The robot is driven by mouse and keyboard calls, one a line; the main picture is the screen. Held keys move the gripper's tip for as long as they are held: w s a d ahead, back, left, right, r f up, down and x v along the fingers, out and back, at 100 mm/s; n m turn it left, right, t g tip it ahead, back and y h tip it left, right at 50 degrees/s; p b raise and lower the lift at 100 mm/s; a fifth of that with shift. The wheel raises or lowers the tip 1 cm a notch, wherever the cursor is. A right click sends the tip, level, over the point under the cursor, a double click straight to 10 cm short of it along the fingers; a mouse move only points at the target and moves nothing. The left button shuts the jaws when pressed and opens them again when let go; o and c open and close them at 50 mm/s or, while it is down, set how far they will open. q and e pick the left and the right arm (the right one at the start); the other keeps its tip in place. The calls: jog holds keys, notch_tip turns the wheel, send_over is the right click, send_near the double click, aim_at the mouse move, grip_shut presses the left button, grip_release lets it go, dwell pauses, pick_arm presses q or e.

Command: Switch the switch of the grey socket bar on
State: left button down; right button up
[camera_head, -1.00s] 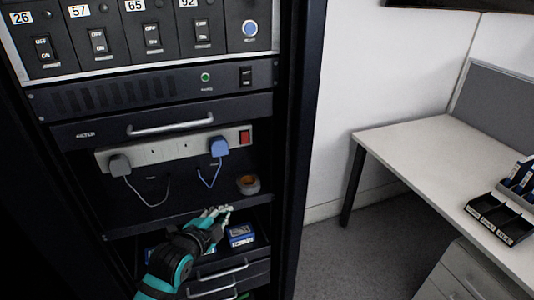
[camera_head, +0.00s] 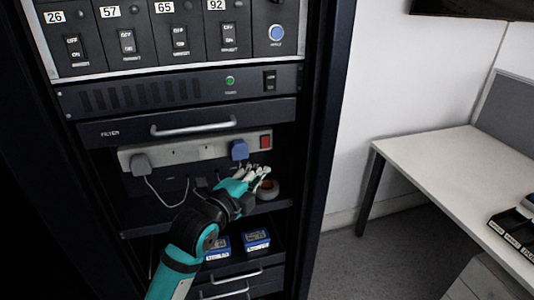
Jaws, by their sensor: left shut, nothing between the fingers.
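The grey socket bar (camera_head: 190,151) is mounted across the rack below a drawer with a silver handle. Its red switch (camera_head: 265,142) is at the right end. A grey plug (camera_head: 141,164) sits at its left end and a blue plug (camera_head: 239,150) sits just left of the switch. My left gripper (camera_head: 262,172) is shut and empty, just below the right end of the bar and apart from the switch. My arm hides part of the shelf and the blue plug's cord. My right gripper is not in view.
A roll of tape (camera_head: 268,189) lies on the shelf right behind my gripper. The rack's right post (camera_head: 322,150) stands close to the right. A white desk (camera_head: 450,165) is further right.

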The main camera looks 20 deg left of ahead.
aim_at(265, 142)
pick_arm(q)
jog(key=a+p+x, duration=0.2)
jog(key=x, duration=0.8)
jog(key=shift+a, duration=0.4)
jog(key=shift+f, duration=0.1)
jog(key=shift+w+a+b, duration=0.15)
jog(key=shift+w+b, duration=0.15)
jog(key=shift+b, duration=0.55)
jog(key=shift+f, duration=0.1)
